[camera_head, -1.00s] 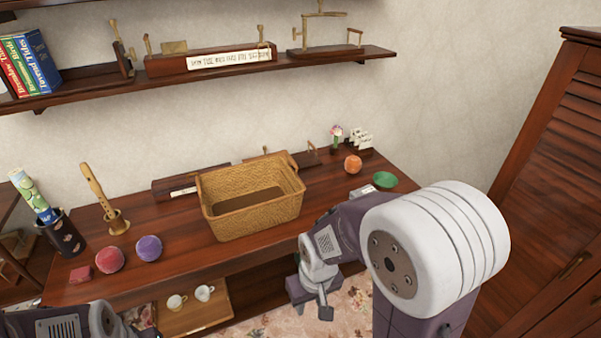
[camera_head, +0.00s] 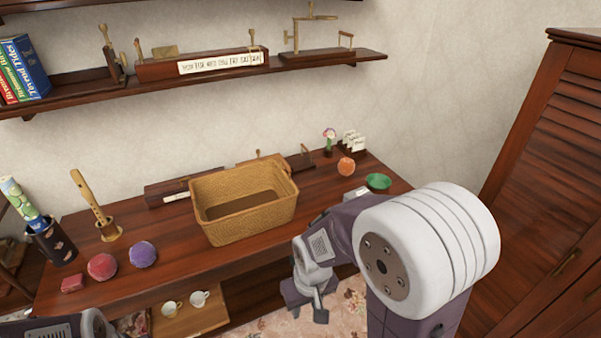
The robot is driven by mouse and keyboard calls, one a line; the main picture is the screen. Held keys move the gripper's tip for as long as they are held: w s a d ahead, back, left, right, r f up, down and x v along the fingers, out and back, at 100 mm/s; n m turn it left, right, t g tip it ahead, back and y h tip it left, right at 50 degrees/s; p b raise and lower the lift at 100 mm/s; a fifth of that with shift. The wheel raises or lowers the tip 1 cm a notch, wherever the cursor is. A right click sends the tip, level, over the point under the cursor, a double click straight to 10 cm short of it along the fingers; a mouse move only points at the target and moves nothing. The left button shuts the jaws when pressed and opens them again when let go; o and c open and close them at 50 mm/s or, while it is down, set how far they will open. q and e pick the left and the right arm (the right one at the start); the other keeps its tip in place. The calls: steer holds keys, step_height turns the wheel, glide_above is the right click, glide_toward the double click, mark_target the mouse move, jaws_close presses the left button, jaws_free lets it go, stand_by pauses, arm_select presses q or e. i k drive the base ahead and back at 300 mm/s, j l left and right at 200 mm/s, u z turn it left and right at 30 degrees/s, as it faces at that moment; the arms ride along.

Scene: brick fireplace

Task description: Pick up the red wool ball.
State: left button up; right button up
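The red wool ball (camera_head: 102,267) sits on the wooden table (camera_head: 190,262) at the left, between a small red block (camera_head: 73,284) and a purple ball (camera_head: 143,254). My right gripper (camera_head: 307,305) hangs in front of the table's front edge, well to the right of the red ball. It points down and seems to hold nothing, but its finger opening is too small to judge. Only part of my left arm shows at the bottom left corner; its gripper is out of the picture.
A wicker basket (camera_head: 240,228) stands mid-table. A flute in a stand (camera_head: 107,231) and a dark holder (camera_head: 50,242) are behind the red ball. Cups (camera_head: 199,299) sit on a lower shelf.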

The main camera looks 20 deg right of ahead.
mark_target(101, 267)
steer(key=i+j+z, duration=0.25)
steer(key=j, duration=0.4)
steer(key=j+z, duration=0.25)
steer(key=j, duration=0.4)
steer(key=j+z, duration=0.25)
steer(key=j, duration=0.4)
steer(key=j+z, duration=0.25)
steer(key=j, duration=0.45)
steer(key=k+j+z, duration=0.1)
steer(key=j+z, duration=0.15)
steer(key=j, duration=0.4)
steer(key=k+j+z, duration=0.25)
steer(key=j, duration=0.45)
steer(key=i, duration=0.1)
